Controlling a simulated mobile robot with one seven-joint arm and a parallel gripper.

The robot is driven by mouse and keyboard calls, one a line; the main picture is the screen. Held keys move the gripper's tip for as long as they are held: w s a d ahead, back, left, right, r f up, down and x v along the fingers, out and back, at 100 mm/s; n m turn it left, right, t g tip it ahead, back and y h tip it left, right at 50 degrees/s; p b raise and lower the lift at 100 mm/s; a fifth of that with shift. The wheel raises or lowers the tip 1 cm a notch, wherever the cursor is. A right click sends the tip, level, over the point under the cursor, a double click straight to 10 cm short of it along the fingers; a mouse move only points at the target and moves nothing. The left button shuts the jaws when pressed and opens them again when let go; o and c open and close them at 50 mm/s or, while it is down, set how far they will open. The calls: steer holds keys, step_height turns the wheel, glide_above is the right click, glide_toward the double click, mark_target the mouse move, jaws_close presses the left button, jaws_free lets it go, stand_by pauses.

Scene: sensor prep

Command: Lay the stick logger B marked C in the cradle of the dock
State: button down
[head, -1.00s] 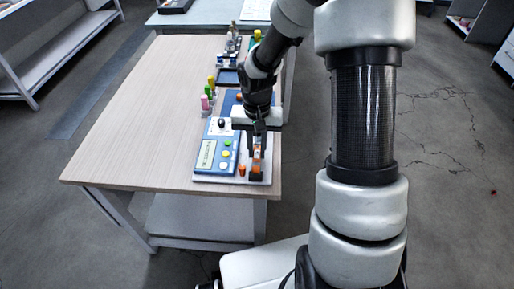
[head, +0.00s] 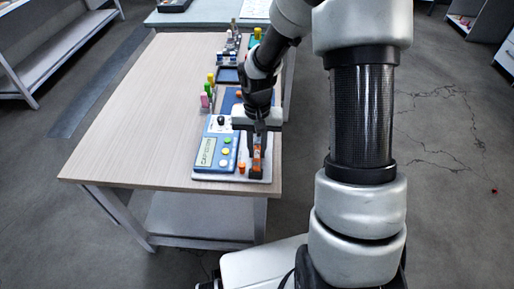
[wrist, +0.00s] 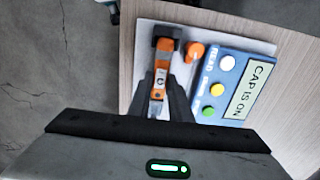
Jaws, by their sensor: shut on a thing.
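My gripper (wrist: 166,104) is shut on an orange stick logger (wrist: 162,75) with a pale band. The logger points away from the wrist, its far end at a black block (wrist: 167,32), which looks like part of the cradle. I cannot tell whether the logger rests in the cradle or just above it. Any letter on it is too small to read. The dock is a blue box (wrist: 226,88) on a white base plate (head: 205,179), left of my gripper (head: 259,134) in the head view. Its display (wrist: 250,91) reads "CAP IS ON".
A small orange cap-like piece (wrist: 194,50) stands between logger and dock box. Pink, green and yellow upright pieces (head: 208,92) and a dark blue tray (head: 229,75) stand farther back. The table's (head: 130,130) left part is clear; its right edge is close to the dock.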

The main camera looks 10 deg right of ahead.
steer(key=c, duration=1.3)
jaws_free()
steer(key=shift+r+p, duration=0.5)
steer(key=shift+r, duration=0.15)
steer(key=shift+r+p, duration=2.3)
steer(key=shift+r, duration=0.7)
